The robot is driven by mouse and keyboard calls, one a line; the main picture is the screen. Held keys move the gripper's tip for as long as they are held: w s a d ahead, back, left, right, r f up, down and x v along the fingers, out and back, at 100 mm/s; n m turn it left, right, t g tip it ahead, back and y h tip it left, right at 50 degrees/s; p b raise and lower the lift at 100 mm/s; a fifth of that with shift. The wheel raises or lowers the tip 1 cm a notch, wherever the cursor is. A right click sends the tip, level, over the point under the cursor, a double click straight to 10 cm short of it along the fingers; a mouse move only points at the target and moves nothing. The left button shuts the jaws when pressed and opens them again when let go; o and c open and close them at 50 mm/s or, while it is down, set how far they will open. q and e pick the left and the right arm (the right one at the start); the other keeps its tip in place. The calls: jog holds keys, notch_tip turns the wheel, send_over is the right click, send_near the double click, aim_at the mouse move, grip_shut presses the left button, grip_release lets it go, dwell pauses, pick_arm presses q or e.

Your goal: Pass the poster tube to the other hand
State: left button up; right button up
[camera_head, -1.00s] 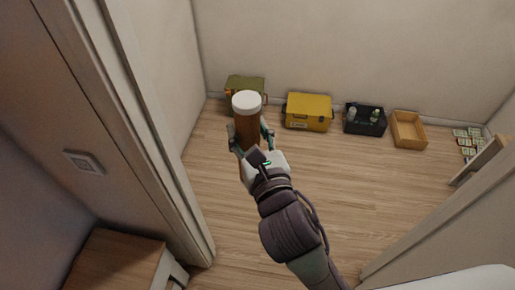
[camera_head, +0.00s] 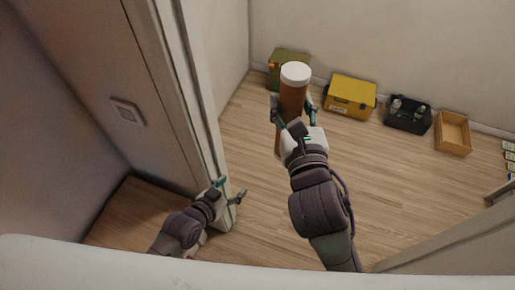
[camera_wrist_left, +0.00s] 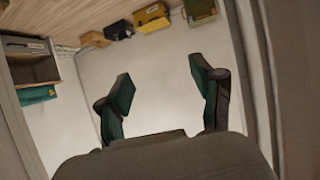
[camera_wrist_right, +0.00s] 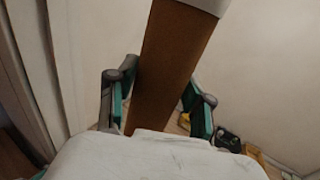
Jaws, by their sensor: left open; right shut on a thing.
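The poster tube (camera_head: 292,97) is a brown cylinder with a white cap, held roughly upright in the middle of the head view. My right gripper (camera_head: 293,108) is shut on it, with a finger on each side. In the right wrist view the brown tube (camera_wrist_right: 170,62) stands between the two fingers (camera_wrist_right: 158,105). My left gripper (camera_head: 230,190) is open and empty, lower and to the left, in front of the door frame. In the left wrist view its fingers (camera_wrist_left: 160,95) are spread apart with nothing between them.
A door frame (camera_head: 190,100) stands close behind my left gripper. Along the back wall are a green box (camera_head: 287,66), a yellow toolbox (camera_head: 350,95), a black crate with bottles (camera_head: 407,120) and a wooden box (camera_head: 453,134). The wooden floor before them is clear.

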pick_arm(q)
jog(key=d+r+m+t+h, duration=0.1)
jog(key=d+r+h, duration=0.15)
jog(key=r, duration=0.55)
jog(key=d+r+m+t+h, duration=0.1)
jog(key=d+r, duration=0.2)
jog(key=r, duration=0.4)
jog(key=m+h, duration=0.1)
jog(key=h, duration=0.2)
send_near(289, 119)
notch_tip(289, 119, down, 5)
jog(key=w+d, duration=0.2)
jog(key=w, duration=0.1)
jog(key=x, duration=1.1)
jog(key=shift+w, duration=0.2)
jog(key=shift+r, duration=0.1)
jog(key=shift+s, duration=0.1)
jog(key=c, duration=1)
jog(key=shift+d, duration=0.1)
jog(key=shift+c, duration=0.8)
jog(key=shift+r, duration=0.1)
grip_shut()
